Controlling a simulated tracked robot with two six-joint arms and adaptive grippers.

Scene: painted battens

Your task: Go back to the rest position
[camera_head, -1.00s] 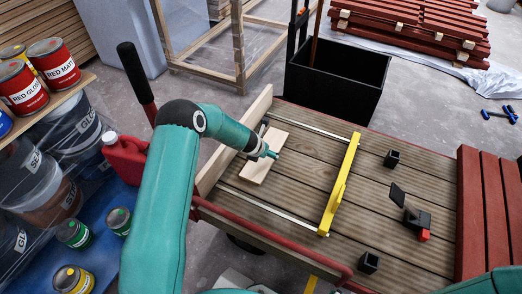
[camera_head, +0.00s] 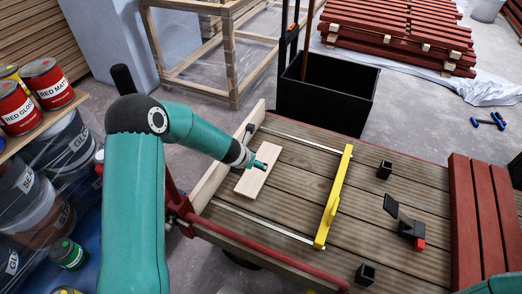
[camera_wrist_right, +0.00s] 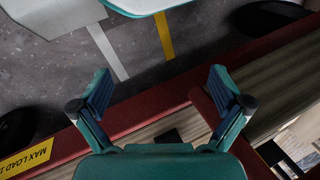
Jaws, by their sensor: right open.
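My left gripper (camera_head: 258,163) is small in the head view, over or just above a short pale wood piece (camera_head: 252,184) on the slatted bench top. I cannot tell whether it touches the piece or whether its jaws are open or shut. My right gripper (camera_wrist_right: 160,92) shows in the right wrist view with its two teal fingers wide apart and nothing between them. It is over the red edge of the bench.
The bench (camera_head: 290,185) carries a yellow bar (camera_head: 333,195), black blocks and a red-tipped black clamp (camera_head: 411,230). Red battens (camera_head: 478,215) lie at its right. A black bin (camera_head: 328,95) stands behind. Paint cans (camera_head: 47,83) stand on a shelf at left.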

